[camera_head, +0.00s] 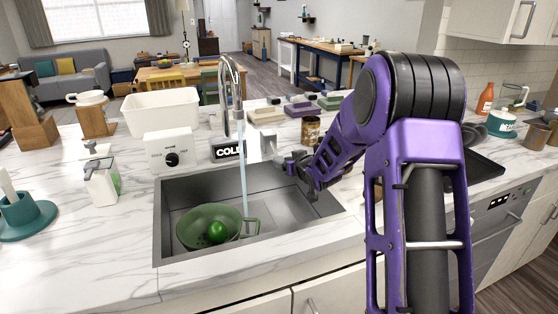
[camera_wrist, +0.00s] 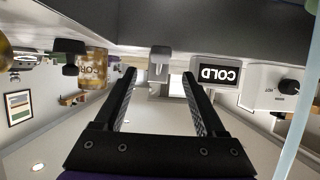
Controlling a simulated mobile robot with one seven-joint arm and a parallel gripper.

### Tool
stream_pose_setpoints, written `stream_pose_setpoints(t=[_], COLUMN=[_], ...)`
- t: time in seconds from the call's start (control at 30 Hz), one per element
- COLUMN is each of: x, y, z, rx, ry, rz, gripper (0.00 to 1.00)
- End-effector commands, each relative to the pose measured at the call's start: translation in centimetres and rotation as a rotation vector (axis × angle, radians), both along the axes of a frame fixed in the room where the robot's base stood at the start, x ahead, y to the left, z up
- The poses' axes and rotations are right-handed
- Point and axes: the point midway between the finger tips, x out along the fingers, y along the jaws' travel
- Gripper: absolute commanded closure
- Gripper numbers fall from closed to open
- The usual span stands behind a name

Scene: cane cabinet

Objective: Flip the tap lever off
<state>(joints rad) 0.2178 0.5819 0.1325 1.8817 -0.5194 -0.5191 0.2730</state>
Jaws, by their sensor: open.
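The tall metal tap (camera_head: 235,85) stands behind the sink, and a stream of water (camera_head: 243,160) falls from its spout. A small grey upright piece (camera_head: 268,143), which looks like the tap lever, stands at the sink's back edge, right of the COLD sign. In the upside-down wrist view this lever (camera_wrist: 160,62) appears beyond and between my fingertips. My gripper (camera_head: 290,163) is over the right back part of the sink. Its two black fingers (camera_wrist: 159,80) are apart with nothing between them. I see no contact with the lever.
The sink (camera_head: 285,205) holds a green colander (camera_head: 200,228) with a green fruit (camera_head: 217,232). The COLD sign (camera_head: 227,151) and a white box with a black knob (camera_head: 172,150) stand left of the lever. A brown can (camera_head: 310,129) stands right of it.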

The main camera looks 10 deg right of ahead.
Motion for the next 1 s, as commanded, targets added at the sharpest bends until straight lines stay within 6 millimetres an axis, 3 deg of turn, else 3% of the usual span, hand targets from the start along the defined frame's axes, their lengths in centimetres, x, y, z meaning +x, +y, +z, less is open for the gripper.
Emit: stream_pose_setpoints(t=[0.2,0.4,0.83,0.87,1.0], x=[4.2,6.5,7.4,7.4,7.4], y=[0.9,1.3,1.5,1.5,1.5], z=[-1.8,-2.7,-3.1,-3.1,-3.1], rx=[0.001,0.001,-0.001,0.000,0.000], ry=[-0.001,-0.001,0.000,-0.001,-0.001], rz=[0.002,0.001,0.001,0.001,0.001], gripper=[0.28,0.28,0.28,0.29,0.54])
